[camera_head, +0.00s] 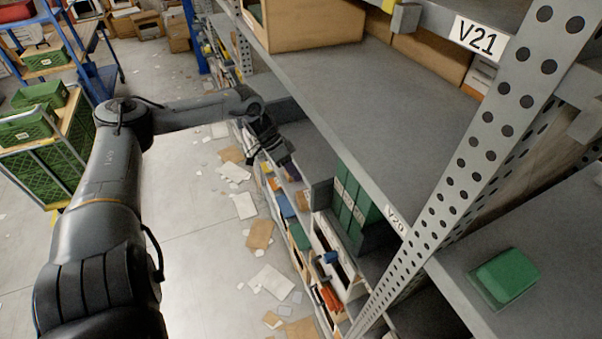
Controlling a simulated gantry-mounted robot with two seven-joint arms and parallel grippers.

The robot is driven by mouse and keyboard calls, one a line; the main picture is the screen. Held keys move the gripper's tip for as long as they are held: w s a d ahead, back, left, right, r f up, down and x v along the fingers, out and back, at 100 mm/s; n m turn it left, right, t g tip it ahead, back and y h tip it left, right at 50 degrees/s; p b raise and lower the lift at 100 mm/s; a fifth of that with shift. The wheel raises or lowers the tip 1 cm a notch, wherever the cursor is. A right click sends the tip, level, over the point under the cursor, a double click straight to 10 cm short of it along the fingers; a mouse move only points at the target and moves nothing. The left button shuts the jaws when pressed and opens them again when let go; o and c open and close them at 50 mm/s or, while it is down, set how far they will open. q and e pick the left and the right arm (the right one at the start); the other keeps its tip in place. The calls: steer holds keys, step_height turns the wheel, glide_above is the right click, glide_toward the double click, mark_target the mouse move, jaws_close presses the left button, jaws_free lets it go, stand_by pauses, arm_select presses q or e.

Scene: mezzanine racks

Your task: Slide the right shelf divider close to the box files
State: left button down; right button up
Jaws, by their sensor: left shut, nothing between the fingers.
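Several green box files (354,204) with white labels stand upright in a row on the shelf marked V20, below the upper shelf, whose edge partly hides them. A grey upright panel (321,195), seemingly a shelf divider, stands right beside their left end. Another dark grey panel (285,109) shows farther back, behind my left gripper; I cannot tell which is the right divider. My left gripper (286,160) is shut and empty, pointing down at the shelf's front edge, apart from the files. My right gripper is out of view.
The upper shelf (365,95) and perforated post (470,165) bound the space on the right. A green case (503,277) lies on the right-hand shelf. Lower bins hold mixed items. Papers litter the aisle floor (195,245); a cart with green crates (35,155) stands at left.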

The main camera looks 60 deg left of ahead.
arm_select(q)
steer(key=shift+p+v, duration=2.7)
steer(key=shift+v, duration=0.85)
steer(key=s+d+f+n+h, duration=0.1)
steer(key=s+d+f+h, duration=0.1)
steer(key=s+d+f, duration=0.45)
steer(key=s+d+f+h, duration=0.1)
steer(key=d+f, duration=0.6)
steer(key=d, duration=0.4)
steer(key=s+d+f+h, duration=0.2)
steer(key=d+f, duration=0.4)
steer(key=d, duration=0.5)
steer(key=w+d+r+t+y, duration=0.2)
steer(key=w+d+r, duration=0.1)
steer(key=d, duration=0.5)
steer(key=w+d+r+t+y, duration=0.2)
steer(key=d+t, duration=0.1)
steer(key=d, duration=0.6)
step_height(320, 180, up, 7)
steer(key=a+n+g+y, duration=0.1)
steer(key=a+y, duration=0.1)
steer(key=y, duration=0.3)
steer(key=s+a+m+g+y, duration=0.1)
steer(key=s+a+m+g, duration=0.1)
steer(key=s+a+g, duration=0.2)
steer(key=shift+s+a+g+y, duration=0.3)
steer(key=shift+s+y, duration=0.1)
steer(key=shift+s, duration=1.1)
